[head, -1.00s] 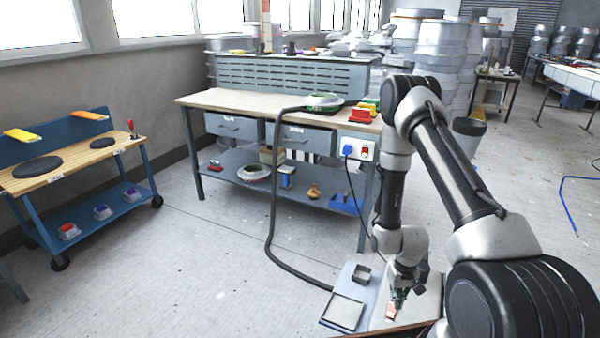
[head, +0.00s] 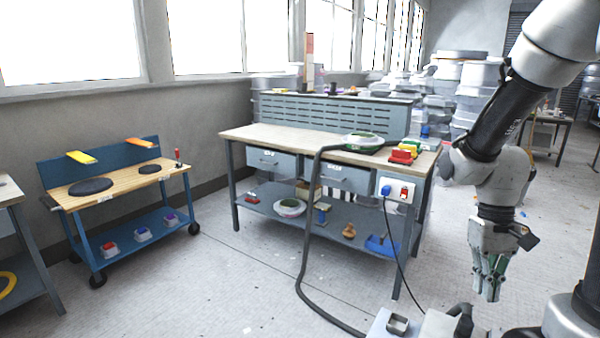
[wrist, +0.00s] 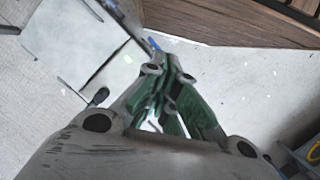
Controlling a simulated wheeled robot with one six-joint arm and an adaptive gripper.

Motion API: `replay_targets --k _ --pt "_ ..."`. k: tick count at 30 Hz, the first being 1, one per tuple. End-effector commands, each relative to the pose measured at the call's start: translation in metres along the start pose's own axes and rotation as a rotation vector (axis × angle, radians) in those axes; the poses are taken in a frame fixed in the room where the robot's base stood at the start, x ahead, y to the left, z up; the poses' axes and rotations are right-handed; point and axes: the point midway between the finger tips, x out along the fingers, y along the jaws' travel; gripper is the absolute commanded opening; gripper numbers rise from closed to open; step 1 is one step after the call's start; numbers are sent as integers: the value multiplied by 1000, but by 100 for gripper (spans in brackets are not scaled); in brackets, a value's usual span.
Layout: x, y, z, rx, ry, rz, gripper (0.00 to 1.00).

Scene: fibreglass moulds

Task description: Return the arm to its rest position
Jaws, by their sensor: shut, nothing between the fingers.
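My gripper (head: 489,282) hangs from my arm at the right of the head view, pointing down. Its green-padded fingers are together, with nothing between them. The wrist view also shows the shut gripper (wrist: 165,85) over the pale floor. In the head view it is in the air right of the workbench, clear of it. My arm reaches in from the upper right, bent at the wrist.
A grey workbench (head: 240,133) with drawers stands in the middle. A blue wheeled cart (head: 125,184) is at the left. A black hose (head: 300,270) runs from the bench to the floor. A wooden surface (wrist: 215,20) shows in the wrist view.

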Motion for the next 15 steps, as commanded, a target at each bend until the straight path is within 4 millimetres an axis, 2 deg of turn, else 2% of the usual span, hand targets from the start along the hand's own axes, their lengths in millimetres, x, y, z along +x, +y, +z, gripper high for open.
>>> replay_targets --k 1,6,9,15 --pt "-19 -1 11 -3 47 1 0" --pt "-68 -4 47 -16 204 2 0" --pt "-92 -5 65 -24 324 1 0" --pt "-131 -8 87 -37 542 -2 0"
